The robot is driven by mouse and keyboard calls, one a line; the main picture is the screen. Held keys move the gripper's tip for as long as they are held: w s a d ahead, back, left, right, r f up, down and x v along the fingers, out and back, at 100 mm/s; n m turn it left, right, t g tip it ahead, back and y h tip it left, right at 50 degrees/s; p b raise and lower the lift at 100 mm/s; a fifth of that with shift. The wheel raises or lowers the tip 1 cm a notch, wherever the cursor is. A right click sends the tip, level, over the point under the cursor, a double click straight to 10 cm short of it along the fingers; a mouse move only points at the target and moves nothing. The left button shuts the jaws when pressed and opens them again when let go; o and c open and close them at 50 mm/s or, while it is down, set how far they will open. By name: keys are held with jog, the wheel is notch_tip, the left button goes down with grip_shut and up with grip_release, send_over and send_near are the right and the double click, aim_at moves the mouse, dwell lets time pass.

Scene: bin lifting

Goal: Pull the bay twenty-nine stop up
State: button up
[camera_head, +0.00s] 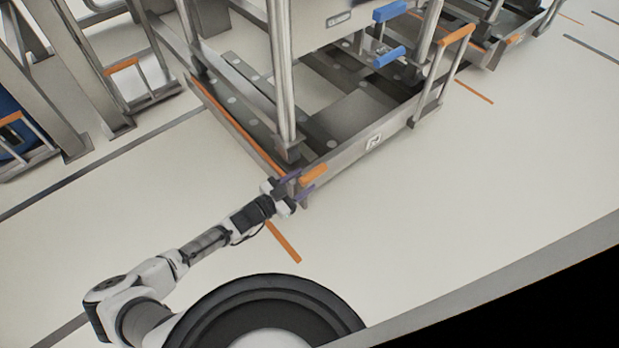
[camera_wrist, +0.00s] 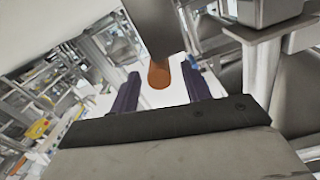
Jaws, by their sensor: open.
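An orange stop handle (camera_head: 314,174) stands at the near front corner of the metal bay frame (camera_head: 350,146). In the wrist view its rounded orange end (camera_wrist: 160,74) lies between my two purple fingers. My gripper (camera_head: 298,184) is open at this corner, with one finger on each side of the handle as seen from the wrist. I cannot tell whether either finger touches it. A small white sign (camera_head: 374,141) is on the frame's front beam, but it is too small to read.
A silver post (camera_head: 281,80) rises just behind the corner. Neighbouring racks stand at the left and upper right. The pale floor (camera_head: 480,150) at right is clear.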

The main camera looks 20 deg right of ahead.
jog(key=shift+x, duration=1.75)
grip_shut()
